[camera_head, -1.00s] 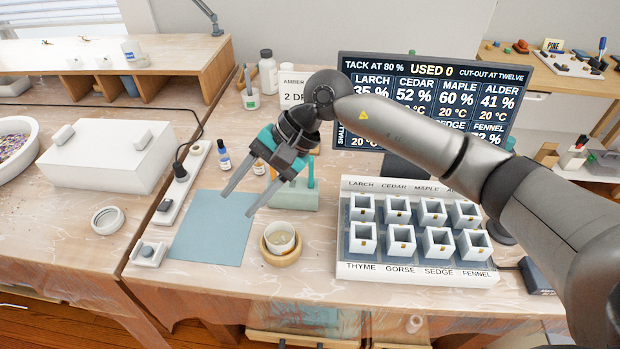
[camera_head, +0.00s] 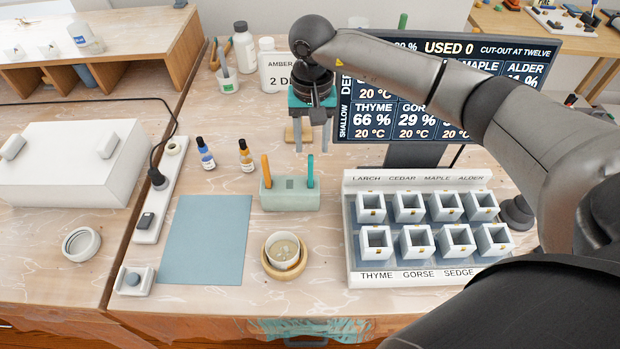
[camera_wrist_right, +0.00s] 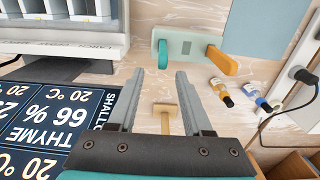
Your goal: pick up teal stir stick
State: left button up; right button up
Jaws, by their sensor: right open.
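The teal stir stick (camera_head: 310,171) stands upright in the right end of a pale green holder block (camera_head: 290,198). An orange stick (camera_head: 265,168) stands in the left end. In the right wrist view the teal stick (camera_wrist_right: 163,53) shows at the block's left end, beyond the fingers. My right gripper (camera_head: 312,148) is open and empty, pointing down behind the holder, apart from the stick. In the right wrist view the gripper (camera_wrist_right: 155,75) has its fingers spread, with bare table between the tips. My left gripper is not in view.
A cup (camera_head: 283,247) on a wooden ring stands in front of the holder. A white tray of moulds (camera_head: 352,255) is at right, with a display (camera_head: 365,110) behind it. Two dropper bottles (camera_head: 246,156) stand left of the holder. A blue mat (camera_head: 207,240) lies clear.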

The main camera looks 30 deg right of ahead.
aim_at(311, 153)
notch_tip(311, 153, down, 3)
jog(key=shift+a+f, duration=0.1)
jog(key=shift+f, duration=0.1)
jog(key=f, duration=0.2)
jog(key=s+f, duration=0.1)
jog(key=f, duration=0.1)
jog(key=shift+a+f, duration=0.1)
jog(key=shift+a, duration=0.2)
jog(key=shift+f, duration=0.25)
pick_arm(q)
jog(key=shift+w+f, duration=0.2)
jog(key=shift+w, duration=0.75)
pick_arm(e)
jog(key=shift+c, duration=0.2)
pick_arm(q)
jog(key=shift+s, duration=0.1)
pick_arm(e)
grip_shut()
